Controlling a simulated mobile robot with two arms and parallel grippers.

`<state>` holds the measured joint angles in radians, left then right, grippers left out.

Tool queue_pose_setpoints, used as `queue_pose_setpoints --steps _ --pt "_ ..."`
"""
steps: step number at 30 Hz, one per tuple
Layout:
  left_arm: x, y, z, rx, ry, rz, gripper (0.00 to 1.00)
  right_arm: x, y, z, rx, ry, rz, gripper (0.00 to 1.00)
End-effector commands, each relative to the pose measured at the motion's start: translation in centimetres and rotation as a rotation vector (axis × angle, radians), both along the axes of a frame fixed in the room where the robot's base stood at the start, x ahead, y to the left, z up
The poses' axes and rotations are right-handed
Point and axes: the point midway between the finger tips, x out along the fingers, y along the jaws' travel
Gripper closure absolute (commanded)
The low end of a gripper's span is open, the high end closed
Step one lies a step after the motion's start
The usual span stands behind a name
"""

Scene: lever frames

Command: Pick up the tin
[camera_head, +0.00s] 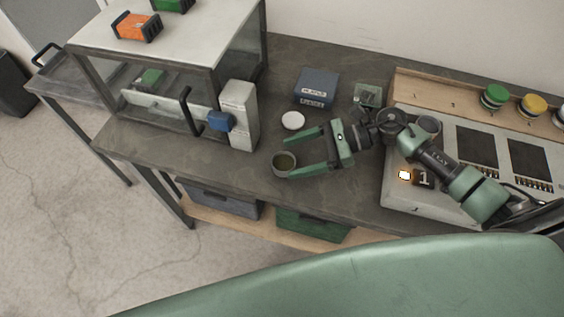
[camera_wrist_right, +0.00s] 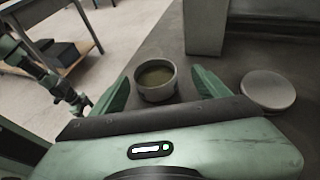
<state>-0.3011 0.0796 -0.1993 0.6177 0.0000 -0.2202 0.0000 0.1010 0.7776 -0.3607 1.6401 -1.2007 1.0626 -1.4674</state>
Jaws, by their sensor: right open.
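The tin (camera_head: 284,165) is a small round open container with a dark olive inside, standing upright on the dark worktop near its front edge. My right gripper (camera_head: 284,158) is open, and its green fingers reach from the right to either side of the tin's near part. In the right wrist view the tin (camera_wrist_right: 156,80) sits ahead, between the two spread green fingers (camera_wrist_right: 158,88). I cannot tell whether either finger touches it. A white round lid (camera_head: 293,121) lies flat behind the tin; it also shows in the wrist view (camera_wrist_right: 268,90). My left gripper is not in view.
A glass-sided case (camera_head: 170,75) with a grey box (camera_head: 238,115) and blue part stands left of the tin. A blue box (camera_head: 316,88) sits behind the lid. A panel (camera_head: 400,190) with a lit button is at right. Bare worktop lies left of the tin.

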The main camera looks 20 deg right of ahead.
Motion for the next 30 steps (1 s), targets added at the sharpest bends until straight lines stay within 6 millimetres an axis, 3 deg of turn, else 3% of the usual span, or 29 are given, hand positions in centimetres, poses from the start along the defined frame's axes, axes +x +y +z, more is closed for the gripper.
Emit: queue_pose_setpoints --steps 12,22,23,30 --pt "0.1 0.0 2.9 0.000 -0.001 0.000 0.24 0.8 5.4 -1.5 0.003 0.002 0.000 0.24" --pt "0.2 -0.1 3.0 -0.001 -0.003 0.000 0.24 0.9 6.1 -2.1 0.001 0.001 0.001 0.24" --pt "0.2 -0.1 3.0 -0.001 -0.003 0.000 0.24 0.9 6.1 -2.1 0.001 0.001 0.001 0.27" --pt "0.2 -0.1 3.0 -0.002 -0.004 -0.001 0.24 0.9 6.1 -2.1 0.001 0.001 0.001 0.93"
